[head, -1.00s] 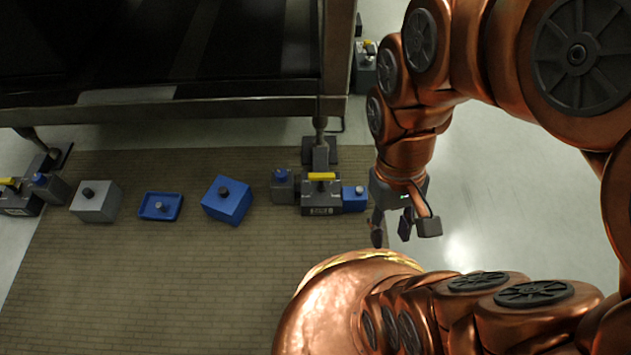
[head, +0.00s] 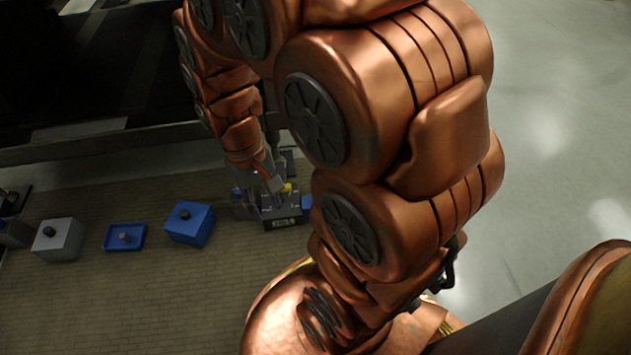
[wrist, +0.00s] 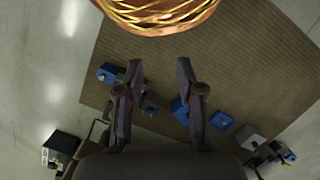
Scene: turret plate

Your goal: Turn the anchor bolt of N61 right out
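A dark grey block unit (head: 281,214) with a pale label plate and a yellow bar stands at the foot of the frame's leg in the head view. The label is too small to read with certainty, so I cannot confirm it is N61. My gripper (head: 262,186) is in front of and above this unit and hides part of it. In the wrist view my gripper (wrist: 162,95) has its two fingers well apart with nothing held between them. The left finger covers much of the unit there. I cannot make out the anchor bolt in either view.
A blue box with a dark knob (head: 186,226), a blue tray (head: 126,238) and a grey box (head: 56,241) stand left of the unit on the brown mat (head: 150,300). A small blue box (wrist: 108,73) is beside the unit. The dark framed structure (head: 110,80) rises behind.

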